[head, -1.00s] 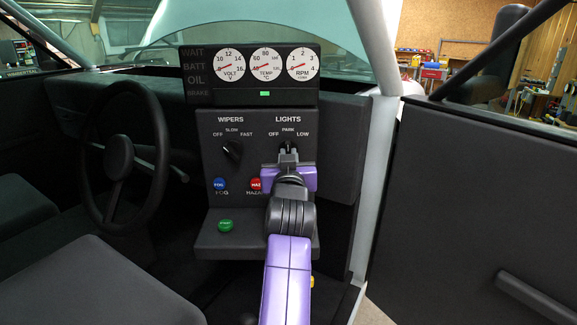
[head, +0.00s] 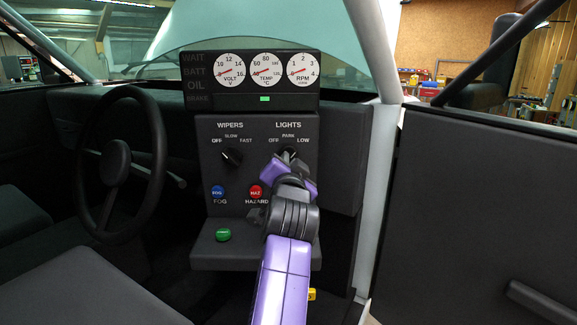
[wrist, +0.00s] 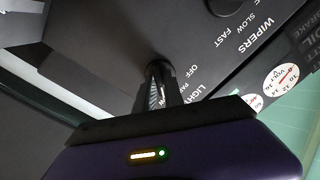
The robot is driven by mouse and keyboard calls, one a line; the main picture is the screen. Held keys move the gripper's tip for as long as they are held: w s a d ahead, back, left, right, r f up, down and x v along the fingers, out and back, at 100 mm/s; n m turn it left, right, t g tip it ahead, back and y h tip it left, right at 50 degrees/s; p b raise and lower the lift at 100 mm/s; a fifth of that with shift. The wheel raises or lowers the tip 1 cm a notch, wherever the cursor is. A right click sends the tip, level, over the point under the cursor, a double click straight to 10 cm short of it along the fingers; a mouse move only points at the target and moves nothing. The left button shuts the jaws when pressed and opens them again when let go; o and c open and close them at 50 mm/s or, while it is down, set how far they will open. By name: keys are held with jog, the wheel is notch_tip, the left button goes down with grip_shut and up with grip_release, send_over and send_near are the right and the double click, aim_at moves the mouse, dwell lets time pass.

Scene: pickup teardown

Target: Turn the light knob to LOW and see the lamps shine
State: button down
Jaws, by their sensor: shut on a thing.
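The black light knob (head: 290,153) sits on the dash panel under the LIGHTS heading, with OFF, PARK and LOW printed around it. My gripper (head: 284,160) is shut on this knob, and its purple body is tilted clockwise. In the wrist view my gripper's fingers (wrist: 162,88) close around the knob (wrist: 160,69). The fingers cover most of the knob, so its exact pointing is hard to read. The LOW label is hidden in the wrist view. No vehicle lamps show in either view.
The wiper knob (head: 232,157) is left of my gripper. The blue FOG button (head: 218,192) and red HAZARD button (head: 256,192) are below, the latter close to my gripper. A green button (head: 223,235) is on the ledge. The steering wheel (head: 120,165) stands left.

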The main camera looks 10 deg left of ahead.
dwell(0.3)
jog(key=c, duration=1.4)
grip_release()
jog(key=shift+c, duration=0.2)
jog(key=s+d+b, duration=0.1)
jog(key=s, duration=0.6)
jog(key=shift+s+d, duration=0.2)
jog(key=shift+s, duration=0.15)
jog(key=shift+r, duration=0.1)
